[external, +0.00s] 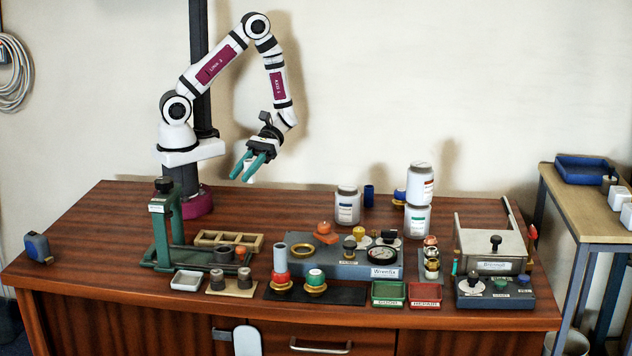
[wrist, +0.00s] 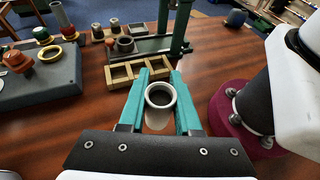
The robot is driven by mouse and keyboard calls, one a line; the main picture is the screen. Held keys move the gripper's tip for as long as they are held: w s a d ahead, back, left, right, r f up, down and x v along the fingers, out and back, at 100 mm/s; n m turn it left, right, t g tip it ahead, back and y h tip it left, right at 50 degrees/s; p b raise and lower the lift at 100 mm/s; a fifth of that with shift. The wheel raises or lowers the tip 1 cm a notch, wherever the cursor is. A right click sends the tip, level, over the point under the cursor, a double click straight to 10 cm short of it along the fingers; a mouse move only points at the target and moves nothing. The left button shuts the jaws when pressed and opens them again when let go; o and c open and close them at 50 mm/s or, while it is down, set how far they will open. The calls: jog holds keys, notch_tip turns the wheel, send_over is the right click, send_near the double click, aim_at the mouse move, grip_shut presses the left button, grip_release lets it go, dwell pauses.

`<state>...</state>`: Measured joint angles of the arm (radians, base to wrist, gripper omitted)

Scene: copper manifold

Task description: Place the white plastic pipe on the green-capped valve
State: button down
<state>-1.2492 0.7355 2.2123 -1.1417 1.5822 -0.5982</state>
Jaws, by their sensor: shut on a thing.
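My gripper (external: 248,173) has teal fingers and is shut on the white plastic pipe (external: 250,164), high above the back left of the table. In the wrist view the pipe (wrist: 160,96) shows as a white ring, seen end-on between the fingers (wrist: 160,92). The green-capped valve (external: 315,278) has a brass base and stands on a black mat (external: 345,295) at the table's front. It also shows at the upper left of the wrist view (wrist: 41,34). My gripper is far behind and left of it. The valve's top is bare.
A red-collared valve with a grey pipe (external: 280,259) standing on it is just left of the green one. The grey manifold block (external: 385,274) is behind. A green press stand (external: 162,230) and wooden rack (external: 228,239) lie toward the left. White jars (external: 347,207) stand at the back.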

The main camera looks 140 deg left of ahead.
notch_tip(320, 180, up, 12)
jog(key=w+d+f+n+t, duration=0.1)
jog(key=w+d, duration=0.1)
jog(key=w, duration=0.8)
jog(key=w+d+n+t, duration=0.1)
jog(key=w+d, duration=0.1)
jog(key=w, duration=0.8)
jog(key=w+d+n+t+y, duration=0.2)
jog(key=w+d+y, duration=0.1)
jog(key=w+d, duration=1.2)
send_over(315, 282)
jog(key=shift+n, duration=0.3)
jog(key=shift+w+d+f, duration=0.1)
jog(key=shift+d+f, duration=0.05)
jog(key=shift+f, duration=3.7)
jog(key=shift+w+d+f, duration=0.1)
jog(key=shift+f, duration=3.7)
jog(key=shift+f, duration=0.1)
